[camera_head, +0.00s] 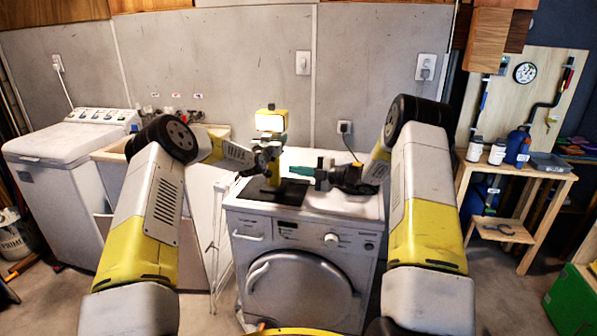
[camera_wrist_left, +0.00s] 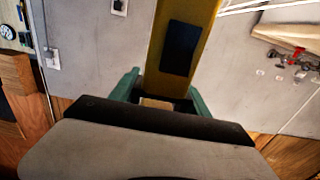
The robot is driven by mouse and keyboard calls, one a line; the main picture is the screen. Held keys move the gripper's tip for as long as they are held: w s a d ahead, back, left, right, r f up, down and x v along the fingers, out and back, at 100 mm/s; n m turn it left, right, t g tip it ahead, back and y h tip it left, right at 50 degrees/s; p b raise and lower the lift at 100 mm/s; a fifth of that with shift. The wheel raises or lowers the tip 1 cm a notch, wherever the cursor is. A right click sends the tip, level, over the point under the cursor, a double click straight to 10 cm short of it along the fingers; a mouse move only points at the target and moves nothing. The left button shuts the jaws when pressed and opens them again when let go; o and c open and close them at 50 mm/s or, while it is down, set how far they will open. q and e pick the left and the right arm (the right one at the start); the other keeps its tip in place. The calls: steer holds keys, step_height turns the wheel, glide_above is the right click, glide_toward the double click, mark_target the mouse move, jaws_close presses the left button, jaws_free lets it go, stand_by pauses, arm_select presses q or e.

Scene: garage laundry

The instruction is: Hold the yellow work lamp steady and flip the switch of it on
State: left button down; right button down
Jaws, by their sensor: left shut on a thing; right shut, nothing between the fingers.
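The yellow work lamp (camera_head: 272,178) stands upright on the top of the front-loading washer, with a bright, pale lamp head at its upper end. My left gripper (camera_head: 268,160) is shut on the lamp's post from the left. In the left wrist view the yellow post (camera_wrist_left: 157,48) rises between the green fingers of this gripper (camera_wrist_left: 160,92), and a dark rectangular patch (camera_wrist_left: 181,47) shows on it. My right gripper (camera_head: 318,172) is shut and empty, just right of the lamp, its green fingers pointing left. I cannot make out the switch or its position.
The washer (camera_head: 300,262) has a dark flat patch (camera_head: 288,191) on its top under the lamp. A black cord hangs from a wall outlet (camera_head: 344,127) behind it. A top-loading machine (camera_head: 72,150) stands left, and a wooden shelf (camera_head: 520,168) with bottles stands right.

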stand_by(0.4)
arm_select(q)
steer(key=shift+c, duration=2.2)
jaws_free()
